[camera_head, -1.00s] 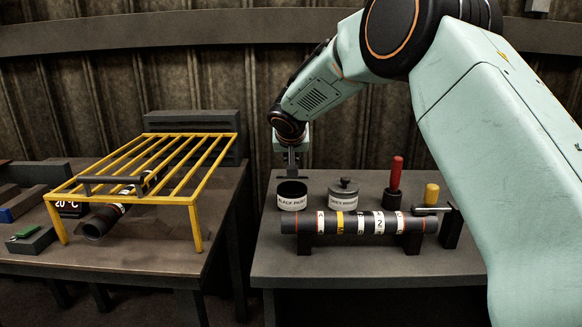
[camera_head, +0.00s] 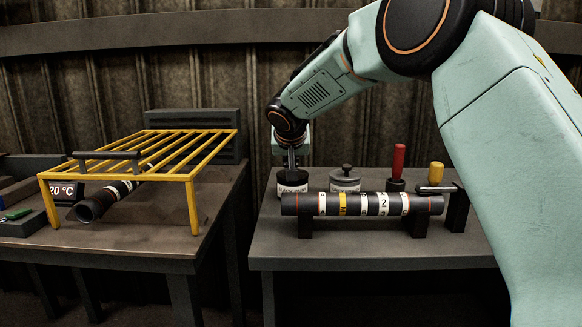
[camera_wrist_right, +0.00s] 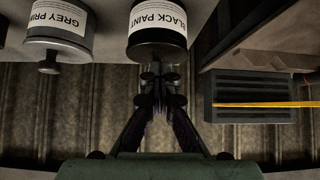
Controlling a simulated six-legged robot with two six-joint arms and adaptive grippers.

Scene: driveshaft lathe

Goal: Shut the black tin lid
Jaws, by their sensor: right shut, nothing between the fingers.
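The black paint tin (camera_head: 291,190) stands upright at the back left of the right-hand bench, partly hidden behind a striped shaft. In the right wrist view, its white label (camera_wrist_right: 160,18) reads BLACK PAINT upside down, above a dark top rim. My right gripper (camera_head: 291,166) points down at the top of this tin, with its fingers shut and empty. In the right wrist view the fingertips (camera_wrist_right: 161,75) are close together at the tin's top; I cannot tell whether they touch it. The lid is hard to tell apart from the dark rim. My left gripper is not in view.
A grey tin (camera_head: 345,181) with a knobbed lid stands just right of the black one. The striped shaft (camera_head: 362,204) lies on supports in front. Red (camera_head: 397,166) and yellow (camera_head: 436,173) handles stand further right. A yellow rack (camera_head: 150,155) occupies the left bench.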

